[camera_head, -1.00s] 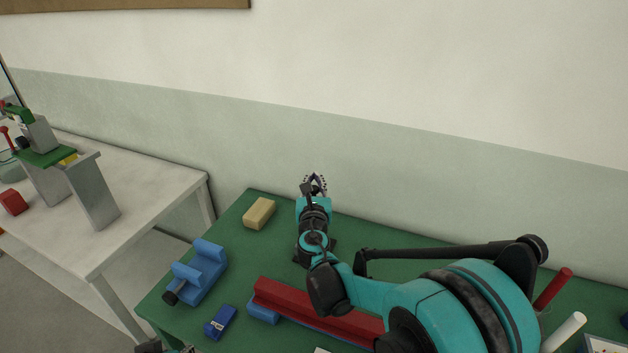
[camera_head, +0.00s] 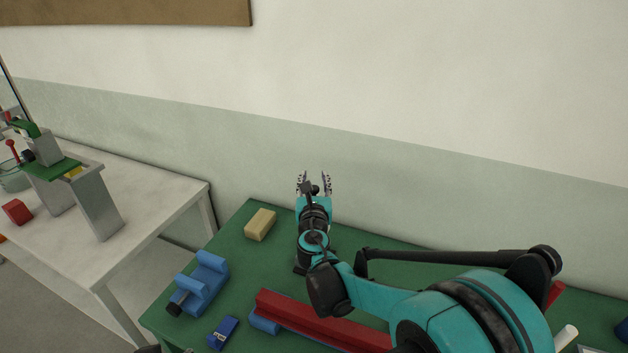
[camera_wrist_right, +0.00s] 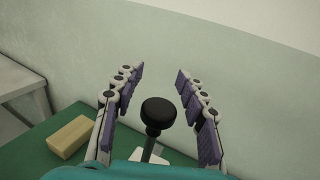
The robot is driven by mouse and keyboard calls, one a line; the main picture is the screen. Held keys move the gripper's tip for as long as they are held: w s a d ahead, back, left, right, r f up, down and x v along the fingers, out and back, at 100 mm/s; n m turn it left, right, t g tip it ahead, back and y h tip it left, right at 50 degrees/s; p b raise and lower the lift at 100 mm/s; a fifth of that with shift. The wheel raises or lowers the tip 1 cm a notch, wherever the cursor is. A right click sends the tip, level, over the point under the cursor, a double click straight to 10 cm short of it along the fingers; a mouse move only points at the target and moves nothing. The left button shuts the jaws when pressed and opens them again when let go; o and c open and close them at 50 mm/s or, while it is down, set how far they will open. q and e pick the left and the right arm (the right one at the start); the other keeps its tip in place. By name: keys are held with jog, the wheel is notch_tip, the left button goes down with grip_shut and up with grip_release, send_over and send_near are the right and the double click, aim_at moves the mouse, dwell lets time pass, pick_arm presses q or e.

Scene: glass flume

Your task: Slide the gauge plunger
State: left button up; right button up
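A black round knob on a dark stem, which looks like the gauge plunger (camera_wrist_right: 157,113), stands between the fingers of my right gripper (camera_wrist_right: 159,88) in the right wrist view. The fingers are spread wide, with a clear gap on both sides of the knob. A pale base shows in part below the stem. In the head view my right gripper (camera_head: 314,184) points away at the back of the green table, and a small dark knob (camera_head: 315,189) shows between its fingers. My right wrist hides most of the gauge there. My left gripper cannot be made out.
On the green table (camera_head: 262,215) lie a tan block (camera_head: 261,224), a blue cradle (camera_head: 205,282), a small blue block (camera_head: 222,333) and a long red bar (camera_head: 320,322). The wall (camera_head: 430,170) stands close behind. A white table (camera_head: 150,220) is at left.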

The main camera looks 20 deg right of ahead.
jog(key=v, duration=1.2)
jog(key=s+d+f+m+g, duration=0.35)
jog(key=s+m, duration=0.25)
jog(key=m, duration=0.4)
jog(key=s+d+f+m+g, duration=0.35)
jog(key=s+d+m, duration=0.2)
jog(key=m, duration=0.45)
jog(key=s+a+f+m+g+y, duration=0.3)
jog(key=s+a+f+m+y, duration=0.2)
jog(key=s+m, duration=0.5)
jog(key=a+f+m, duration=0.1)
jog(key=a+m, duration=0.1)
jog(key=shift+a+m, duration=0.2)
jog(key=shift+m, duration=0.2)
